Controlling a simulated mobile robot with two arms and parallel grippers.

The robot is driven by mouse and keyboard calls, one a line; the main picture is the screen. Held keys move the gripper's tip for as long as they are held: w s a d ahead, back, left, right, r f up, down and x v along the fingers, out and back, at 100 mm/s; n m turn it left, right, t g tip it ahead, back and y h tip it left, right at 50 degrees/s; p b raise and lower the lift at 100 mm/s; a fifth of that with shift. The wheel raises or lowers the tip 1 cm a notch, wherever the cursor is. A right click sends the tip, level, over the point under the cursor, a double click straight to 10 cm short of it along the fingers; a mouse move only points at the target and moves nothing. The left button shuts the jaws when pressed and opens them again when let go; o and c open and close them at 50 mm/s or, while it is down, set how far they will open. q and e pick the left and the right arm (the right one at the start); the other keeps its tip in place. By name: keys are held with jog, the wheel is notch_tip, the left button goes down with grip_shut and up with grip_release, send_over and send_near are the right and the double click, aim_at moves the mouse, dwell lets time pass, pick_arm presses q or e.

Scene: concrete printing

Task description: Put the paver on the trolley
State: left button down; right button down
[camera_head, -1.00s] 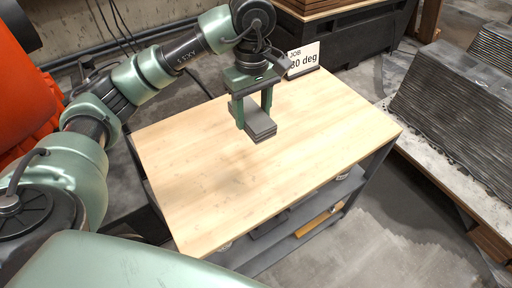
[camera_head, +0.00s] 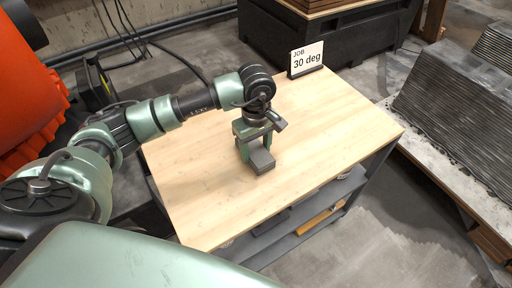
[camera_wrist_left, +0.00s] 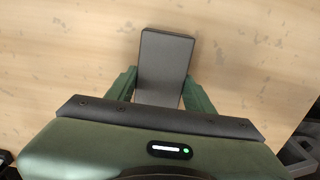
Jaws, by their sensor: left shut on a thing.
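The paver (camera_head: 262,160) is a flat dark grey block at the middle of the wooden trolley top (camera_head: 200,200). In the left wrist view the paver (camera_wrist_left: 165,62) sticks out beyond the fingers, with the wooden top (camera_wrist_left: 60,60) around it. My left gripper (camera_head: 257,152) is shut on the paver, one green finger on each side. In the left wrist view my left gripper (camera_wrist_left: 160,90) spans its width. Whether the paver touches the wood or hangs just above it, I cannot tell. My right gripper is not in view.
A sign reading "JOB 30 deg" (camera_head: 306,60) stands at the trolley's back edge. Lower shelves (camera_head: 330,205) hold a few items. A layered grey printed block (camera_head: 460,100) is on a pallet to the right. A black crate (camera_head: 330,35) stands behind. Most of the wooden top is clear.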

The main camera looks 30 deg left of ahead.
aim_at(256, 151)
pick_arm(q)
jog(key=shift+f, duration=0.1)
jog(key=c, duration=0.6)
grip_release()
jog(key=shift+r, duration=0.3)
notch_tip(256, 151, up, 12)
jog(key=shift+f+b, duration=0.1)
jog(key=shift+b, duration=0.5)
